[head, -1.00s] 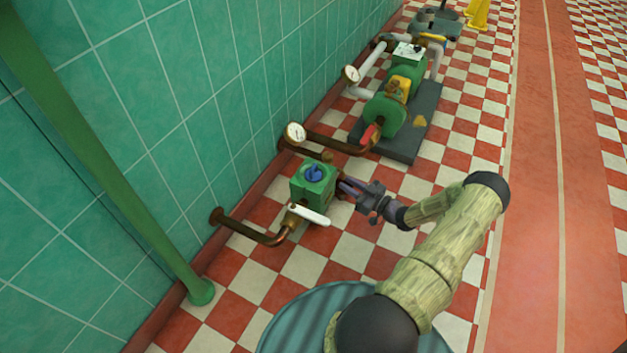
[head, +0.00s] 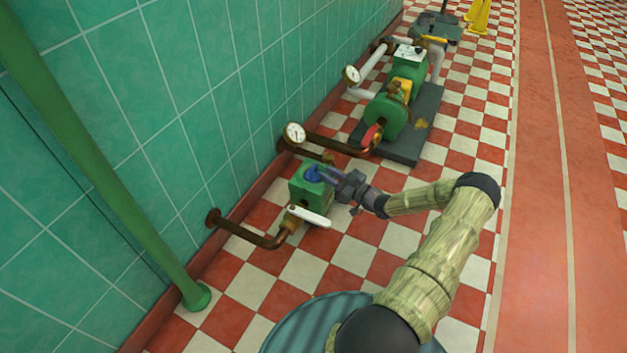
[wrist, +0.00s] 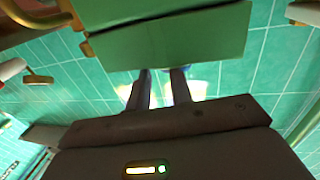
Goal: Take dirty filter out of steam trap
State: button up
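The steam trap is a green block (head: 305,196) low by the wall, with a blue round cap (head: 312,173) on top. My gripper (head: 328,178) reaches in from the right, its tips at the cap's right side; I cannot tell whether they touch it. In the wrist view the green block (wrist: 170,38) fills the top, and the two fingers (wrist: 160,88) stand apart with a bright gap between them. Their very tips are hidden behind the block. No filter shows in either view.
A white-handled lever (head: 309,216) sits on the pipe in front of the trap. A round gauge (head: 294,132) and copper pipe (head: 340,147) lie behind it. A green pump (head: 386,116) stands farther back. The checkered floor to the right is clear.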

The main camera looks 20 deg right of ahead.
jog(key=shift+w+a+f+b, duration=0.2)
jog(key=shift+w+a+b, duration=0.15)
jog(key=shift+w, duration=0.15)
jog(key=shift+w+a+f+b, duration=0.15)
jog(key=shift+w+a+b, duration=0.15)
jog(key=shift+w, duration=0.2)
jog(key=shift+w+a+r, duration=0.15)
jog(key=shift+w+r, duration=0.05)
jog(key=shift+w, duration=0.2)
jog(key=shift+c, duration=0.2)
grip_shut()
